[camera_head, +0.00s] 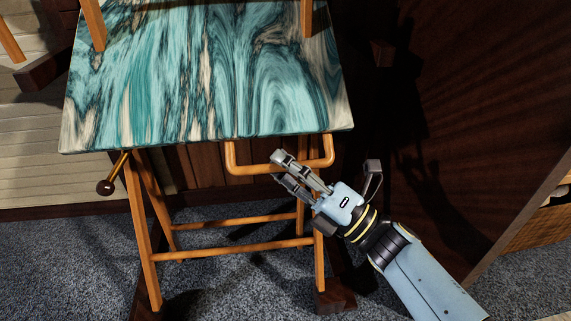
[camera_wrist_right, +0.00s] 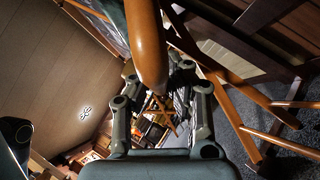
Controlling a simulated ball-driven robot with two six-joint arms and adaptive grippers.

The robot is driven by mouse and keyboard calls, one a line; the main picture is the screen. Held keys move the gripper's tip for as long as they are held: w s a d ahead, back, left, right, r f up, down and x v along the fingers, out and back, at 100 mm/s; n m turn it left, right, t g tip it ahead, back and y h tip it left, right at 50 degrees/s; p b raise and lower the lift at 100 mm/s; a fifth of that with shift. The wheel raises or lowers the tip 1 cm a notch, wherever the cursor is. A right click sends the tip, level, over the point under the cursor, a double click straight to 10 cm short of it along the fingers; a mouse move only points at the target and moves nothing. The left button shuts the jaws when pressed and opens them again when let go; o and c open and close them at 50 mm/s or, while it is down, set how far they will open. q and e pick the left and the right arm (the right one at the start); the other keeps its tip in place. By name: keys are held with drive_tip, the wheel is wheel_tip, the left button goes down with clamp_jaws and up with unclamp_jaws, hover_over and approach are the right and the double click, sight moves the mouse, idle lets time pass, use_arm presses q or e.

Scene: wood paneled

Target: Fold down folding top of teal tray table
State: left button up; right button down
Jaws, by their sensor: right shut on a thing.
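The teal tray table has a marbled teal, black and cream top (camera_head: 200,80) on crossed orange-wood legs (camera_head: 142,235). The top looks spread out; its exact tilt is hard to judge. A wooden loop handle (camera_head: 248,170) hangs below its front edge, right of the middle. My right gripper (camera_head: 281,168) comes from the lower right and is shut on the bottom bar of this handle. In the right wrist view a thick wooden bar (camera_wrist_right: 147,45) runs between the fingers (camera_wrist_right: 158,95). My left gripper is not in view.
Wooden legs (camera_head: 93,22) of another piece show over the top's far part. A brass rod with a dark knob (camera_head: 106,187) sticks out under the left front edge. A dark wood panel (camera_head: 480,100) stands at right. Blue-grey carpet (camera_head: 230,285) is open in front.

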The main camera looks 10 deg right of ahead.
drive_tip(key=shift+s+f, duration=0.1)
drive_tip(key=shift+f, duration=0.1)
drive_tip(key=c, duration=1.3)
unclamp_jaws()
drive_tip(key=shift+r, duration=0.1)
drive_tip(key=shift+d, duration=0.1)
drive_tip(key=v, duration=1.2)
